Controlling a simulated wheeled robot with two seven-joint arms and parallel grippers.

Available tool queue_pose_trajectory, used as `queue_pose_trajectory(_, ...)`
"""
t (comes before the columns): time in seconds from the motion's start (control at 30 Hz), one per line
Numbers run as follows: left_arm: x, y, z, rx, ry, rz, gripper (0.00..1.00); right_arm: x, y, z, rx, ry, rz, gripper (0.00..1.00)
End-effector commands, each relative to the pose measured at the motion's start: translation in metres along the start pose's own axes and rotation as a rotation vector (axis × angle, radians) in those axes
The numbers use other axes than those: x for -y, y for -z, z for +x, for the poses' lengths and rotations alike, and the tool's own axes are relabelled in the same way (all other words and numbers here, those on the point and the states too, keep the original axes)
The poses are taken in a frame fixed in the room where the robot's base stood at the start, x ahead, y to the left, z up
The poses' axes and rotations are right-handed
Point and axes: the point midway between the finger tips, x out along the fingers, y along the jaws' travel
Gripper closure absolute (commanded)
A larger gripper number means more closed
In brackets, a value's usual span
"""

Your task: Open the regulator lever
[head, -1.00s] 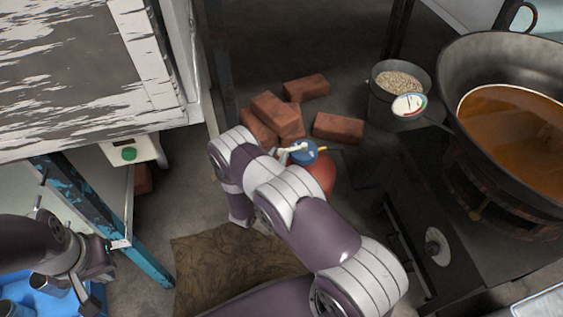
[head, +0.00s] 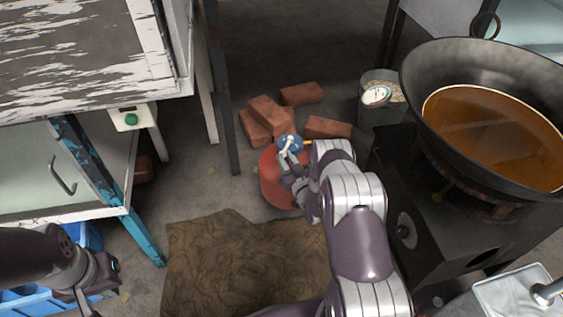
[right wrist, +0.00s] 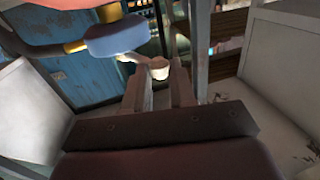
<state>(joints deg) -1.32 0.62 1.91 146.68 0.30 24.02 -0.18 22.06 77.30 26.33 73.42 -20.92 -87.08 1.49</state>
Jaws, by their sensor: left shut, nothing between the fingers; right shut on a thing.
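The red gas cylinder (head: 272,182) stands on the floor at the middle of the head view. Its blue regulator (head: 296,141) sits on top and shows in the right wrist view (right wrist: 115,38). The pale regulator lever (head: 286,144) sticks out from it; in the right wrist view, its rounded end (right wrist: 159,68) lies between my fingertips. My right gripper (head: 290,162) is at the regulator, shut on the lever, and partly hides the cylinder; its fingers also show in the right wrist view (right wrist: 160,84). My left gripper (head: 88,297) is shut and empty at the lower left, far from the cylinder.
Several bricks (head: 262,112) lie behind the cylinder. A large pan (head: 440,75) of brown liquid sits on a black stove (head: 450,222) at the right. A brown sack (head: 215,265) lies in front. A blue table leg (head: 140,238) stands left; bare floor lies between it and the cylinder.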

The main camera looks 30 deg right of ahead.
Motion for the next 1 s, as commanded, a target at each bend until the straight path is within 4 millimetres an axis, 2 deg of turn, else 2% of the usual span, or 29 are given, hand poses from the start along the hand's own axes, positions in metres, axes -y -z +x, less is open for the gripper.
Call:
queue_pose_trajectory(0.5,0.000,-0.005,0.041,0.000,0.000,0.000,1.00,-0.035,-0.006,-0.011,0.004,0.424,-0.010,1.00)
queue_pose_trajectory(0.7,0.000,-0.006,0.054,0.000,0.000,0.000,1.00,-0.043,-0.004,-0.011,0.006,0.516,-0.013,1.00)
queue_pose_trajectory(1.0,0.000,-0.007,0.060,0.000,0.000,0.000,1.00,-0.049,0.000,-0.010,0.005,0.572,-0.015,1.00)
